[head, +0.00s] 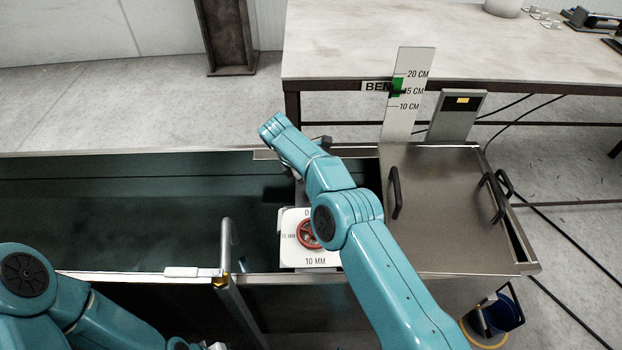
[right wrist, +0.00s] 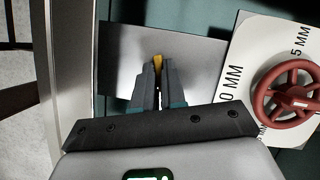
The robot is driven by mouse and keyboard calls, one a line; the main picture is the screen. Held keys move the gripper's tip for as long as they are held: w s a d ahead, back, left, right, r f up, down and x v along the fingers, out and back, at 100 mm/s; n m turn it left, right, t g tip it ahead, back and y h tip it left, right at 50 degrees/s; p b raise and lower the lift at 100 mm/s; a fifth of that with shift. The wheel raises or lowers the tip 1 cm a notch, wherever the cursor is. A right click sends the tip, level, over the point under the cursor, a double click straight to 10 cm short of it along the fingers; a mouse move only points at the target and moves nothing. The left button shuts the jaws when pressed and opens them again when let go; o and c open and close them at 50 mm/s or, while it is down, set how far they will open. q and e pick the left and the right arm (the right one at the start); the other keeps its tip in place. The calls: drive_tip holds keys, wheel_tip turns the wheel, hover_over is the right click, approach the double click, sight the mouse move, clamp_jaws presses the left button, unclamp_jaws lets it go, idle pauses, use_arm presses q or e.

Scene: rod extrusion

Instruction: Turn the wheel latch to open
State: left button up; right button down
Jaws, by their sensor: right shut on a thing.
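The red wheel (head: 309,233) sits on a white dial plate (head: 316,262) marked in MM, partly hidden by my right arm in the head view. In the right wrist view the red wheel (right wrist: 290,95) is at the right edge, apart from the fingers. My right gripper (right wrist: 158,78) is shut on a small yellow piece (right wrist: 158,62), in front of a grey metal plate (right wrist: 185,60). My right gripper is mostly hidden behind its arm in the head view. My left arm is at the lower left; its fingertips are not visible.
A dark green trough (head: 120,215) runs left of the dial. A metal lid (head: 440,215) with black handles is at right, near an upright CM scale (head: 408,100). A grey post (head: 228,245) rises at the trough's front edge. A workbench (head: 440,40) stands behind.

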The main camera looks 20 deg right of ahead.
drive_tip(key=shift+m, duration=0.4)
drive_tip(key=c, duration=1.2)
unclamp_jaws()
drive_tip(key=p+v, duration=0.9)
drive_tip(key=v, duration=0.7)
drive_tip(key=shift+w+r+p, duration=0.2)
drive_tip(key=shift+w+p, duration=0.05)
drive_tip(key=shift+p, duration=0.05)
